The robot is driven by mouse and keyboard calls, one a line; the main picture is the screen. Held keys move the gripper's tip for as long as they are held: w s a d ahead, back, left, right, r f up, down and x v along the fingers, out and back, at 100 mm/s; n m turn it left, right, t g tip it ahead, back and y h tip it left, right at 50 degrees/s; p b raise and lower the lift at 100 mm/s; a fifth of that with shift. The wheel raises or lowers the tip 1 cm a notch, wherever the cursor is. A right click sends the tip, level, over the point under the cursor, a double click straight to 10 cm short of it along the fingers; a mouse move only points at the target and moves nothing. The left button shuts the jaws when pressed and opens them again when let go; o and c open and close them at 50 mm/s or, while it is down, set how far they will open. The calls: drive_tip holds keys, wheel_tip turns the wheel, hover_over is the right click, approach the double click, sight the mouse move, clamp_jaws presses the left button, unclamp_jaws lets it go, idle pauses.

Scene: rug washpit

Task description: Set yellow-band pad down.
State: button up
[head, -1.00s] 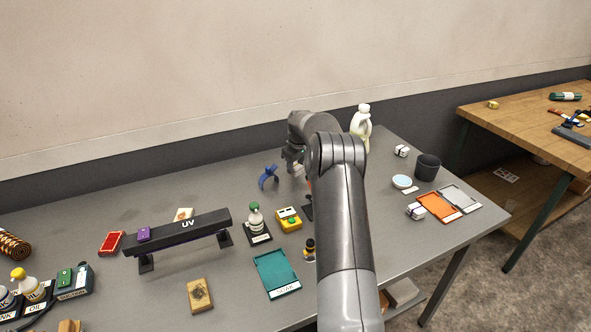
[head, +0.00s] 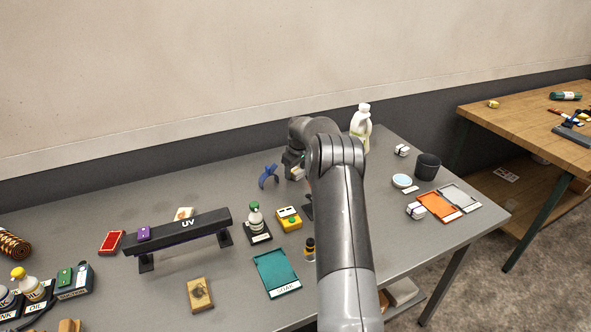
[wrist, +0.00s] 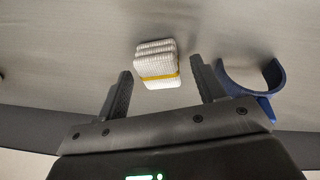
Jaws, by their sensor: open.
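The yellow-band pad (wrist: 157,66) is a small white ribbed stack with a yellow band around it. In the wrist view it lies on the grey table just ahead of the fingertips, roughly centred in the gap between them. My gripper (wrist: 159,78) is open, with a finger on each side and clear space between each finger and the pad. In the head view my gripper (head: 294,168) is low over the back of the table, partly hidden by my arm. I cannot make out the pad clearly there.
A blue curved holder (head: 268,177) stands close left of my gripper; it also shows in the wrist view (wrist: 252,84). A white jug (head: 361,125) stands to the right behind my arm. A yellow box (head: 289,218) and a teal tray (head: 276,273) lie nearer the front.

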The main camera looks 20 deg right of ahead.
drive_tip(key=v, duration=1.2)
drive_tip(key=s+a+r+m+t, duration=0.1)
drive_tip(key=s+a+r, duration=0.8)
drive_tip(key=s, duration=0.2)
drive_tip(key=s+a+r+m, duration=0.1)
drive_tip(key=s+a+r, duration=0.8)
drive_tip(key=s, duration=0.1)
drive_tip(key=s+a+f, duration=0.2)
drive_tip(key=s, duration=0.7)
drive_tip(key=s+a+f+m+t, duration=0.1)
drive_tip(key=s+a+f, duration=0.1)
drive_tip(key=s, duration=0.7)
drive_tip(key=s+a+f+m, duration=0.1)
drive_tip(key=s+a+f, duration=0.1)
drive_tip(key=s, duration=0.7)
drive_tip(key=shift+s+a, duration=0.4)
drive_tip(key=shift+a, duration=0.25)
